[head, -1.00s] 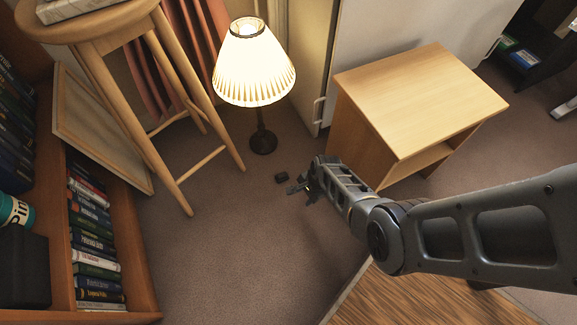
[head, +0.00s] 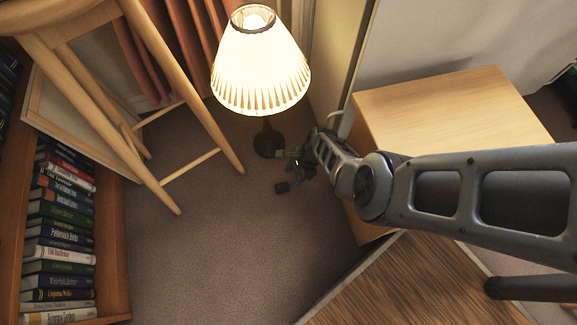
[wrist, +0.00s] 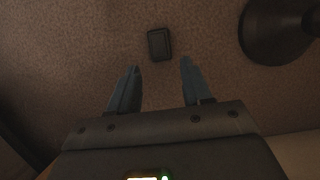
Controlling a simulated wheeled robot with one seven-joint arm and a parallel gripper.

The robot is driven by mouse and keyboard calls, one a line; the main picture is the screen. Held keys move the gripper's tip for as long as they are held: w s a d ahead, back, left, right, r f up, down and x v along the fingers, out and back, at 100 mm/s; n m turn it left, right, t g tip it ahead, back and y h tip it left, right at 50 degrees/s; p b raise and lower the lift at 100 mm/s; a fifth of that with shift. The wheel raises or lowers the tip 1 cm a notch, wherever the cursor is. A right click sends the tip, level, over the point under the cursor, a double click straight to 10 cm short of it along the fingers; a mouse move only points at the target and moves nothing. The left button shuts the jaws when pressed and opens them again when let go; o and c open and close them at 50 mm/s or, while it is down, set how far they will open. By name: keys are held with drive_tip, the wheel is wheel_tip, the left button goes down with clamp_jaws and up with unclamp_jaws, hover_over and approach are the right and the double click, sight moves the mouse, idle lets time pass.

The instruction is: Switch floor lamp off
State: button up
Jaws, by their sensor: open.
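The lit floor lamp has a pleated cream shade (head: 260,72) and a dark round base (head: 268,140) on the carpet. The base also shows at the upper right of the wrist view (wrist: 272,30). A small dark rectangular box (wrist: 159,44), which looks like a foot switch, lies on the carpet just beyond my fingertips, roughly in line with the gap between them. My gripper (wrist: 160,65) is open and empty, with the box apart from both fingers. In the head view, my gripper (head: 281,171) is low, in front of the lamp base; I cannot separate the box from it there.
A wooden stool (head: 105,95) stands left of the lamp, and a bookshelf (head: 118,285) with several books is at the far left. A light wood side table (head: 450,105) stands right of my gripper. The carpet (head: 205,250) between them is clear.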

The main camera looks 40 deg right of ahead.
sight(284, 186)
drive_tip(key=shift+b+x, duration=2)
drive_tip(key=shift+x, duration=0.85)
drive_tip(key=shift+c, duration=0.5)
clamp_jaws()
